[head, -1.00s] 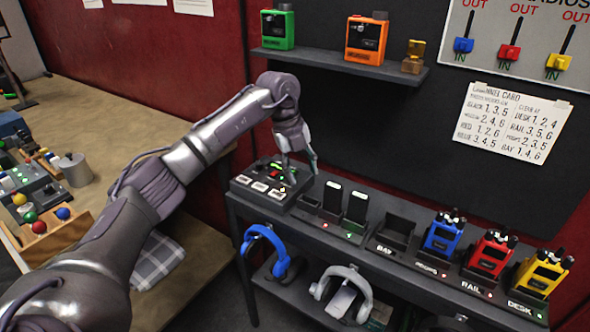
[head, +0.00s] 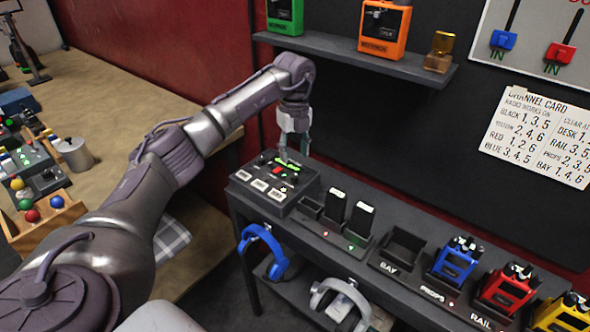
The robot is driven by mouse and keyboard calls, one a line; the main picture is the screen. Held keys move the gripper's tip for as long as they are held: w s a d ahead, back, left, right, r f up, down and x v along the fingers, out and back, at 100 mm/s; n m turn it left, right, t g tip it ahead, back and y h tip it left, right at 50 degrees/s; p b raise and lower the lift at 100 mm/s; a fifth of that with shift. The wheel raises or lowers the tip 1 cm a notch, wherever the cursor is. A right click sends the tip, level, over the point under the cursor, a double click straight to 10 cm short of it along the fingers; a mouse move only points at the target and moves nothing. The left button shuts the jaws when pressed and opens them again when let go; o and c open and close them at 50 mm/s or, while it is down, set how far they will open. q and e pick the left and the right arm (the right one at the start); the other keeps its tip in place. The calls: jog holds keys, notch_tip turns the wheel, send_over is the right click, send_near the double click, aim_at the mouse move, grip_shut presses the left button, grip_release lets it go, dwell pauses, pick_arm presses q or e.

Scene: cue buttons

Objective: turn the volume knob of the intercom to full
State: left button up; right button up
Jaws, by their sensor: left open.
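A dark console (head: 250,190), which looks like the intercom, stands at the left end of the dark bench. Its sloped top has white labelled buttons (head: 260,185), a red patch, and green marks. I cannot make out which small part is the volume knob. My left gripper (head: 294,152) points down over the back right part of the console. It is open, with nothing seen between its fingers. Whether a fingertip touches the console is too small to tell. My right gripper is out of view.
Black handsets (head: 345,218) stand right of the console, then an empty bay (head: 402,250) and blue, red and yellow radios. A shelf (head: 350,58) with green and orange devices hangs above. Headphones (head: 262,250) hang below. A wooden table lies at left.

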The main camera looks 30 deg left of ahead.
aim_at(294, 175)
pick_arm(q)
notch_tip(294, 175, down, 6)
jog(key=shift+f+p, duration=0.1)
jog(key=shift+p, duration=0.4)
jog(key=shift+f, duration=0.7)
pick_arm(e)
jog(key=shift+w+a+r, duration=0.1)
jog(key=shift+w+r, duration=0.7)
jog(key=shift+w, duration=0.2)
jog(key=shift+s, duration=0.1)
pick_arm(q)
jog(key=shift+c, duration=0.5)
grip_shut()
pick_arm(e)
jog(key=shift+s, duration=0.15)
